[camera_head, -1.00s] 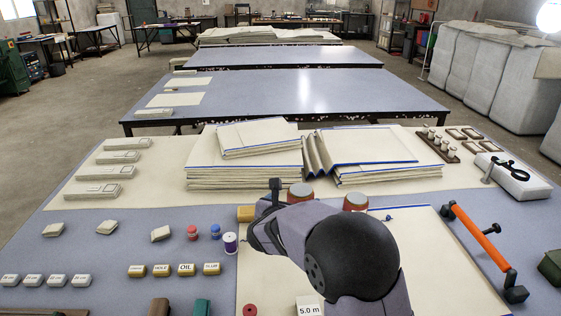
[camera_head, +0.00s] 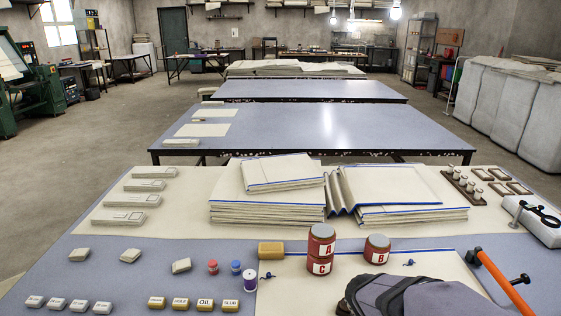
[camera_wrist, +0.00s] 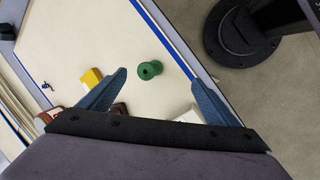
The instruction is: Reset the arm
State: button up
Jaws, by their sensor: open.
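My gripper (camera_wrist: 160,95) shows in the wrist view with its two blue fingers wide apart and nothing between them. It hangs above a cream cloth with a blue edge (camera_wrist: 105,45). A green spool (camera_wrist: 150,70) lies on the cloth beyond the fingertips. In the head view my arm fills the lower right, over the near cream cloth (camera_head: 430,264); the fingers are out of that view.
Red tins marked A and C (camera_head: 321,240) are stacked beside another red tin (camera_head: 377,249). Folded cloth stacks (camera_head: 265,213) lie behind. An orange-handled bar (camera_head: 500,278) lies at right. Small labelled blocks (camera_head: 205,304) and spools (camera_head: 250,281) sit at left. A yellow block (camera_wrist: 91,78) is near the left finger.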

jog(key=s+m, duration=0.1)
jog(key=s+a+f+m+y, duration=0.1)
jog(key=s+a+m, duration=0.1)
jog(key=s, duration=0.1)
jog(key=shift+a+f+m+g+y, duration=0.2)
jog(key=shift+a+m+g+y, duration=0.05)
jog(key=shift+m+g+y, duration=0.15)
jog(key=s+a+f+m+y+b, duration=0.2)
jog(key=s+a+f+m+b, duration=0.2)
jog(key=f+m, duration=0.1)
notch_tip(320, 180, up, 18)
jog(key=p, duration=1.8)
jog(key=shift+f+n, duration=0.25)
jog(key=shift+n, duration=0.05)
